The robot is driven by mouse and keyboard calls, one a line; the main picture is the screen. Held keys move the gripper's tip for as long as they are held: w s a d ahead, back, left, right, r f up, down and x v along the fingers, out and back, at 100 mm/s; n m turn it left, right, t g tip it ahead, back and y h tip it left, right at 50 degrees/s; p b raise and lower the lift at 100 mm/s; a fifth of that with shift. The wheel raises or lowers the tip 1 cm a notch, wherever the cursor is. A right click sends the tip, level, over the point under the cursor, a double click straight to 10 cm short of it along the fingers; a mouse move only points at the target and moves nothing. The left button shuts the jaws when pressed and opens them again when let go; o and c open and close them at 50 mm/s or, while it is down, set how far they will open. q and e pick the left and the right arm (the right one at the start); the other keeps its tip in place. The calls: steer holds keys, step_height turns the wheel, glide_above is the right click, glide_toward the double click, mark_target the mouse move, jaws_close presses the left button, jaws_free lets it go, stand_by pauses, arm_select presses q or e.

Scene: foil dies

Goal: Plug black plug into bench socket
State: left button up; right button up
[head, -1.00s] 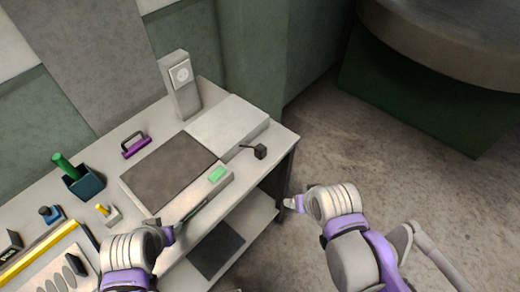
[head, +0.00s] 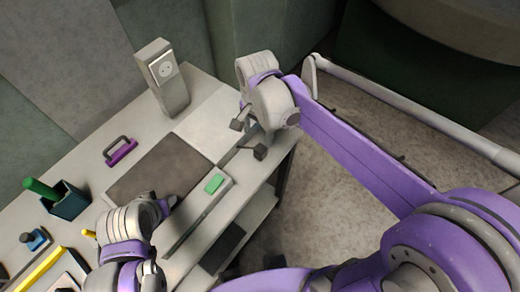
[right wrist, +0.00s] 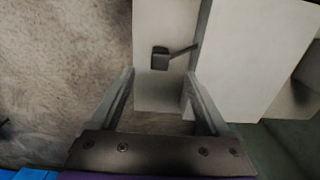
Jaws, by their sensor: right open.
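The black plug (head: 260,153) lies near the bench's right front edge, with a short dark cord running from it. It also shows in the right wrist view (right wrist: 159,59), just beyond the fingertips and between their lines.
A dark mat (head: 155,175) lies mid-bench, with a green block (head: 214,184) on the ledge to its right. A purple-handled tool (head: 121,151), a teal holder (head: 66,200) with a green cylinder and a yellow bar (head: 40,268) stand left. A pale raised panel (head: 205,122) lies beside the post.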

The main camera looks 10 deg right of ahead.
mark_target(260, 148)
step_height(260, 148, down, 6)
steer(key=shift+w+r, duration=0.15)
stand_by(0.3)
steer(key=f, duration=0.2)
steer(key=d+f, duration=0.1)
steer(key=f, duration=0.1)
steer(key=shift+w, duration=0.35)
steer(key=shift+f, duration=0.6)
steer(key=shift+c, duration=0.3)
jaws_close()
